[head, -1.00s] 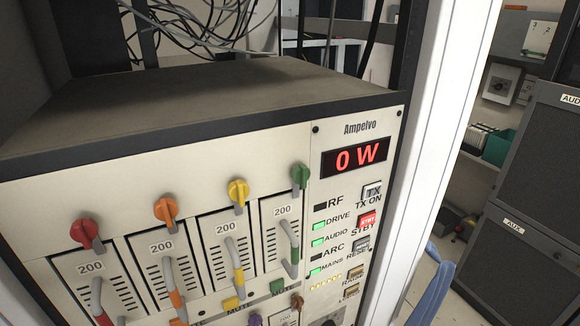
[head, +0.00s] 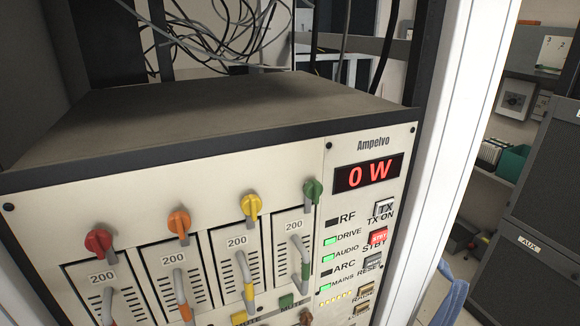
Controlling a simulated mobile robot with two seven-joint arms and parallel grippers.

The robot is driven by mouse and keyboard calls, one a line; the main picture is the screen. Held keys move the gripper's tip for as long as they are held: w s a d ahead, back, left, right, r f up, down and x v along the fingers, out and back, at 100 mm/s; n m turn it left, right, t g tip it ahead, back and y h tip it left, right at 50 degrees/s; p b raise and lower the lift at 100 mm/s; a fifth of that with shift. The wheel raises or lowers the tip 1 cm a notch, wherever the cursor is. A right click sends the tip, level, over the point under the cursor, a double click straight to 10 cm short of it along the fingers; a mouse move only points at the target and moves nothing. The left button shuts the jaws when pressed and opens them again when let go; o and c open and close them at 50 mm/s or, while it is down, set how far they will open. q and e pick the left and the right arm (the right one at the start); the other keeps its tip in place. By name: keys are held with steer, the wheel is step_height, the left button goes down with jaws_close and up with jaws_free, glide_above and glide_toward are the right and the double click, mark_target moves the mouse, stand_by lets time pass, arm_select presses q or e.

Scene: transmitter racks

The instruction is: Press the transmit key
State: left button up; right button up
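The transmit key, a grey-white square button marked TX with "TX ON" under it (head: 384,208), sits on the right side of the Ampelvo transmitter's front panel (head: 345,145). It is unlit. The red STBY button (head: 378,238) just below it is lit. The display (head: 367,174) above reads 0 W in red. The DRIVE, AUDIO and MAINS lamps glow green, and the RF and ARC lamps are dark. Neither of my grippers is in the head view, and nothing touches the key.
Red, orange, yellow and green knobs (head: 249,206) and looped handles (head: 303,257) stick out left of the keys. A white rack post (head: 464,130) stands right of the panel. A blue cloth-like thing (head: 452,301) shows at the lower right. Loose cables hang behind.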

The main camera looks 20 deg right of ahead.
jaws_close()
stand_by(0.3)
stand_by(1.2)
